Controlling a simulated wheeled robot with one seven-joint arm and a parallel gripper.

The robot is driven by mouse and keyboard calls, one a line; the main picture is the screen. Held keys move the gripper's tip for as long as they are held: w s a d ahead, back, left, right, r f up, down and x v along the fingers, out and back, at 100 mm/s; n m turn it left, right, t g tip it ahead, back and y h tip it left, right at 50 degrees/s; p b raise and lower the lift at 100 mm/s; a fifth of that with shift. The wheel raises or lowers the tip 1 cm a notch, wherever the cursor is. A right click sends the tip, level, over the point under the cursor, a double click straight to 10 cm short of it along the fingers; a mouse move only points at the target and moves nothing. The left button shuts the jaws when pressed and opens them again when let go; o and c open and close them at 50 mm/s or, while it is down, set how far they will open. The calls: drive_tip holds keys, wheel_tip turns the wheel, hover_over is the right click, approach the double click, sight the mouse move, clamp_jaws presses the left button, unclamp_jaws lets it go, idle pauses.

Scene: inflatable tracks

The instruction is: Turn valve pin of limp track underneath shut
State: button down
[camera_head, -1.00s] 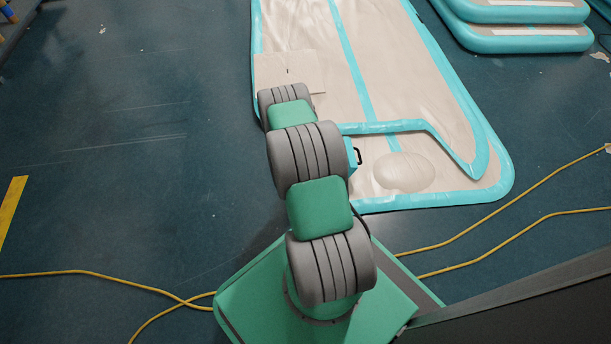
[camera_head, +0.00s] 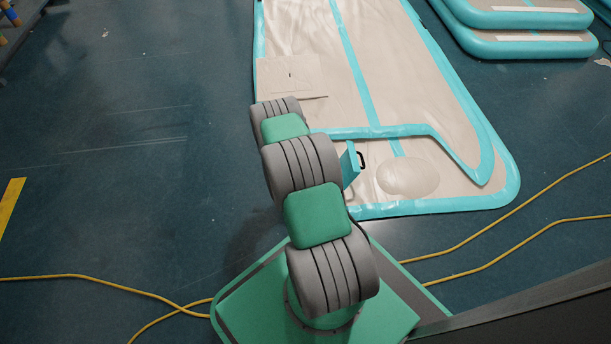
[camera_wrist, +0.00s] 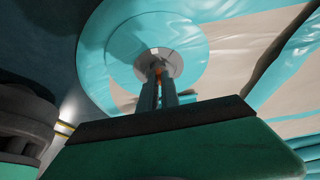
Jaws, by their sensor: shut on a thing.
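The limp cream-and-teal track (camera_head: 450,196) lies flat on the floor in the head view, with one end folded over. In the wrist view its underside shows a round teal patch (camera_wrist: 124,48) with a pale valve ring (camera_wrist: 175,62) in it. In the head view my arm hides the gripper and valve.
Stacked inflated tracks (camera_head: 520,45) lie at the upper right. Yellow cables (camera_head: 500,203) cross the floor at right and at lower left. A dark panel edge (camera_head: 530,305) stands at lower right. The floor left of my arm is mostly clear.

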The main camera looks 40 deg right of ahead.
drive_tip(key=shift+w+m, duration=0.15)
drive_tip(key=shift+m, duration=0.15)
drive_tip(key=c, duration=1.6)
unclamp_jaws()
drive_tip(key=p+v, duration=0.3)
drive_tip(key=v, duration=0.4)
drive_tip(key=shift+r, duration=0.4)
drive_tip(key=shift+w+a, duration=0.15)
drive_tip(key=shift+a, duration=0.05)
